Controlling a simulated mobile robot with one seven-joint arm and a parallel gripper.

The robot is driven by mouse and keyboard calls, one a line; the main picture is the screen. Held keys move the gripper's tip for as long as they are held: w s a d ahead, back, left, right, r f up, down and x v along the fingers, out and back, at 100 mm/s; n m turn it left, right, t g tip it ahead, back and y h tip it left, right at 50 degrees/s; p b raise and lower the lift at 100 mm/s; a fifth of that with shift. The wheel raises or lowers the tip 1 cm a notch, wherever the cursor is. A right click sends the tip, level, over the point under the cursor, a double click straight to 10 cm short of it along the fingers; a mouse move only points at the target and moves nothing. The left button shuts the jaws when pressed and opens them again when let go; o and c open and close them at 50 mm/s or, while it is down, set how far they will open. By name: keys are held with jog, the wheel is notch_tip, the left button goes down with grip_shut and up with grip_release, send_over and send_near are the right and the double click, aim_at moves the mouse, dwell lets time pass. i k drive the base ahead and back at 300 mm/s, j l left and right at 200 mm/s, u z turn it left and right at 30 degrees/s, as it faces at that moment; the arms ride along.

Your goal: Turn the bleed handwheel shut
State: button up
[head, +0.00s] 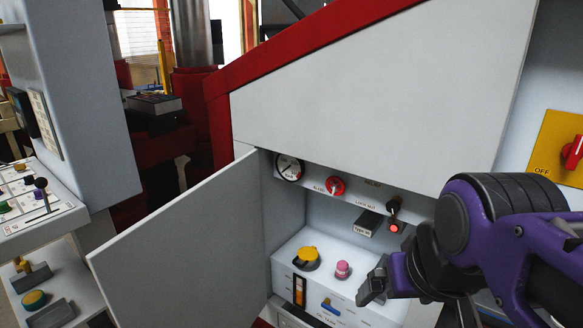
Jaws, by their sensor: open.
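An open cabinet holds several controls. A small red round knob (335,186), which looks like a handwheel, sits on its upper panel to the right of a round gauge (289,167). The lettering beside it is too small to read surely, so I cannot tell if it is the bleed handwheel. My gripper (375,284) is open and appears empty, in front of the cabinet's lower right part. It is below and to the right of the red knob, apart from it. My purple arm hides the cabinet's right side.
The cabinet door (178,245) stands open to the left. Inside are a yellow-topped cap (306,256), a pink knob (342,269), a blue lever (330,305) and a lit red lamp (394,228). A red rotary switch (572,152) is at far right.

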aim_at(336, 185)
jog(key=i+j+z, duration=0.4)
jog(key=j+z, duration=0.15)
jog(key=i+j+z, duration=0.1)
jog(key=j+z, duration=0.2)
jog(key=i+j+z, duration=0.1)
jog(key=j+z, duration=0.2)
jog(key=k+l+z, duration=0.15)
jog(key=k, duration=0.35)
jog(key=k+l+z, duration=0.1)
jog(key=k+l, duration=0.2)
jog(key=k, duration=0.2)
jog(key=i+j, duration=0.3)
jog(key=i, duration=0.15)
jog(key=i+j, duration=0.3)
jog(key=i, duration=0.2)
